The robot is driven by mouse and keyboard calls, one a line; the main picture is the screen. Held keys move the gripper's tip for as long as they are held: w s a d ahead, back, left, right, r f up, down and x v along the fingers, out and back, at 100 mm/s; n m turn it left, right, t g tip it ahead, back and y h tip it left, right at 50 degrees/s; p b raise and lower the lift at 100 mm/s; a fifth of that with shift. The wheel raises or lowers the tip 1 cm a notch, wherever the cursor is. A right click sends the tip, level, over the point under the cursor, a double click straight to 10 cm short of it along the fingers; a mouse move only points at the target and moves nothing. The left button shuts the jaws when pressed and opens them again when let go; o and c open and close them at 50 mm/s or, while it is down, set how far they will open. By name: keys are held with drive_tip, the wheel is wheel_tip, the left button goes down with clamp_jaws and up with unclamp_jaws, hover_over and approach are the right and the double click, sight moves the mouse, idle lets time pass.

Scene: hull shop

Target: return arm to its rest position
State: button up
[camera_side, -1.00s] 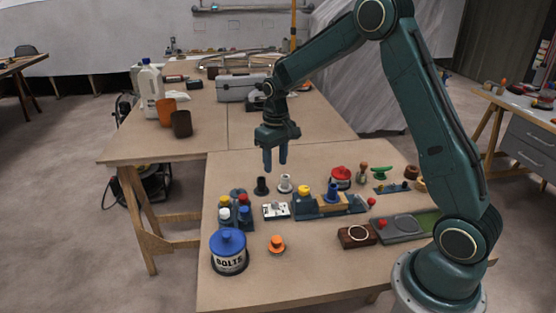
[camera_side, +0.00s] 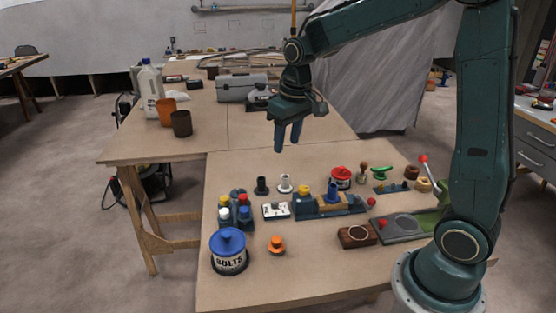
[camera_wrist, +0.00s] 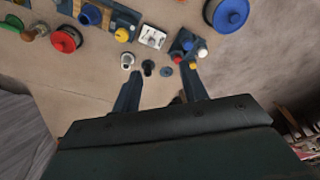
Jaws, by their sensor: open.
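My gripper (camera_side: 287,137) hangs in the air above the back part of the front table (camera_side: 300,277), with its two blue fingers pointing down. It is open and empty, and clear of everything on the table. In the wrist view the two fingers of my gripper (camera_wrist: 162,92) stand apart with bare table showing between them. My arm reaches up from its base at the lower right and over to the gripper.
Below are a blue-lidded bolts tin (camera_side: 229,253), an orange knob (camera_side: 277,245), a blue vise (camera_side: 328,206), a red-lidded tin (camera_side: 341,178) and a lever with a red knob (camera_side: 428,170). Cups (camera_side: 181,124), a jug (camera_side: 151,88) and a grey toolbox (camera_side: 238,88) stand behind.

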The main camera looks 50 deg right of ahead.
drive_tip(key=s+a+r+t, duration=0.2)
drive_tip(key=s+a+r, duration=0.1)
drive_tip(key=s, duration=0.8)
drive_tip(key=s+a+r+n+t, duration=0.1)
drive_tip(key=s+a+r+t, duration=0.1)
drive_tip(key=s, duration=0.9)
drive_tip(key=shift+a+r, duration=0.65)
drive_tip(key=shift+r, duration=0.15)
drive_tip(key=shift+w, duration=0.1)
